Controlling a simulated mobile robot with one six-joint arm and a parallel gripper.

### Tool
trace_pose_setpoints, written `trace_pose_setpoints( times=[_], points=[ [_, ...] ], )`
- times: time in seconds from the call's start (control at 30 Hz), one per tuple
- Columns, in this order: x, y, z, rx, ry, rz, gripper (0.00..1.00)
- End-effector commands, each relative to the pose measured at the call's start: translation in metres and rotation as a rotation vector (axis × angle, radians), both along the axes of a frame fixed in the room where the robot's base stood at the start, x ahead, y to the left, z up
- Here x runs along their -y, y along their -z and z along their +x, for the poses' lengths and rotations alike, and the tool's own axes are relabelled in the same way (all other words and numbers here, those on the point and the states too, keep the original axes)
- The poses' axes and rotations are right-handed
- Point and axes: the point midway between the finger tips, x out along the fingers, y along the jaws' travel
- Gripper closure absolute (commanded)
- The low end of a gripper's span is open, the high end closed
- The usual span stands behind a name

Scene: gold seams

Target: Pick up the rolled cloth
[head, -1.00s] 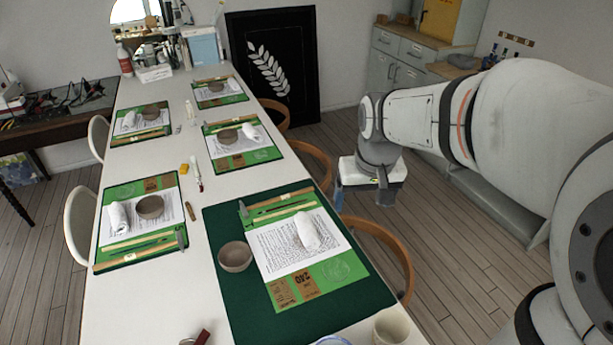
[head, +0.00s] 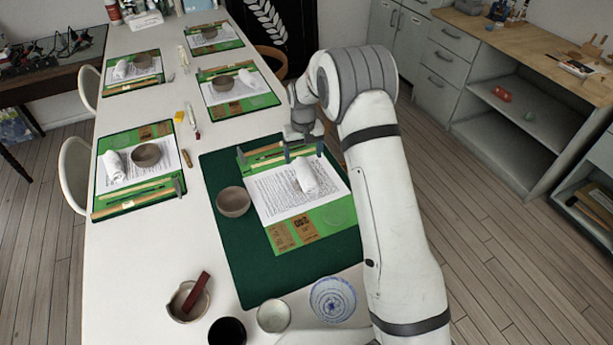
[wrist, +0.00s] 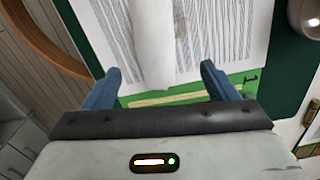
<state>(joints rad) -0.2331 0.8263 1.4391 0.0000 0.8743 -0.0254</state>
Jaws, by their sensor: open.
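A white rolled cloth (head: 306,175) lies on a printed sheet (head: 272,199) on the nearest dark green mat (head: 236,275). My gripper (head: 304,153) is just beyond the cloth's far end, its jaws pointing down. In the wrist view the cloth (wrist: 152,40) runs up from between the two blue fingers of my gripper (wrist: 161,80), which are wide apart and empty. The cloth's near part in that view lies between the fingertips, with space on both sides. Whether the fingers are at cloth height is unclear. More rolled cloths lie at other places on the table.
A grey bowl (head: 234,201) sits left of the sheet. Wooden tools (head: 262,158) lie beyond it. A blue patterned bowl (head: 333,299), a cream cup (head: 273,316) and a dark cup (head: 227,331) stand at the near edge. A curved wooden chair back (wrist: 45,38) is beside the table.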

Motion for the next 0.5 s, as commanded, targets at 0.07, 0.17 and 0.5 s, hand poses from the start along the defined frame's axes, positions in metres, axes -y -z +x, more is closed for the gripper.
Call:
trace_pose_setpoints(
  times=[0.07,0.17,0.5],
  points=[
    [-0.001,0.008,0.001,-0.004,-0.001,-0.001,0.20],
    [0.000,0.019,0.000,-0.005,-0.001,-0.001,0.20],
    [0.007,0.064,-0.003,-0.005,0.000,-0.001,0.20]
  ],
)
